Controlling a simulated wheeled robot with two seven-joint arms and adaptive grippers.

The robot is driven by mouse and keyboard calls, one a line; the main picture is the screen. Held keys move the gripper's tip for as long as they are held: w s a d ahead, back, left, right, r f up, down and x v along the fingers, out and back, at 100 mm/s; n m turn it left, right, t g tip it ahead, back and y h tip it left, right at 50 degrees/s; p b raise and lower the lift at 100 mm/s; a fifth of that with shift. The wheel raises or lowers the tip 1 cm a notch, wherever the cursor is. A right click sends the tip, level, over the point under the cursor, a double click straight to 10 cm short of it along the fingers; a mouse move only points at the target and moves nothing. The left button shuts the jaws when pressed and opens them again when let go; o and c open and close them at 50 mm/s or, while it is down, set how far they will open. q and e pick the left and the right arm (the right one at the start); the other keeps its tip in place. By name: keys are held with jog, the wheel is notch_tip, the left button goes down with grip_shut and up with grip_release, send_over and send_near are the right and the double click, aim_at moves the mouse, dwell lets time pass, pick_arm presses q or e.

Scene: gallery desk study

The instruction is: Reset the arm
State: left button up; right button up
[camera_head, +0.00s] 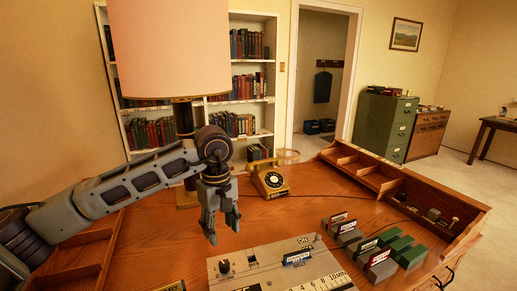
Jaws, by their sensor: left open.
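My left arm (130,185) comes in from the left and reaches over the wooden desk. My left gripper (222,240) points down, open and empty, above the desk near the back-left corner of a grey panel. It is left of the yellow telephone and in front of the lamp. My right gripper is not in view.
The grey panel (238,269) with switches lies at the desk's front. Several green and grey blocks (388,237) stand to its right. A yellow rotary telephone (272,183) and a large lamp (168,50) stand behind. Bare desk (160,240) lies left of the gripper.

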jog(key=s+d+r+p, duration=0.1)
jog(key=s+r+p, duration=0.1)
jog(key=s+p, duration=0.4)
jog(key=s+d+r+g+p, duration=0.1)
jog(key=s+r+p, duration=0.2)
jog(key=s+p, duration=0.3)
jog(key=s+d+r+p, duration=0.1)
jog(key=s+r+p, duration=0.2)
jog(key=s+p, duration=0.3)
jog(key=shift+p, duration=0.9)
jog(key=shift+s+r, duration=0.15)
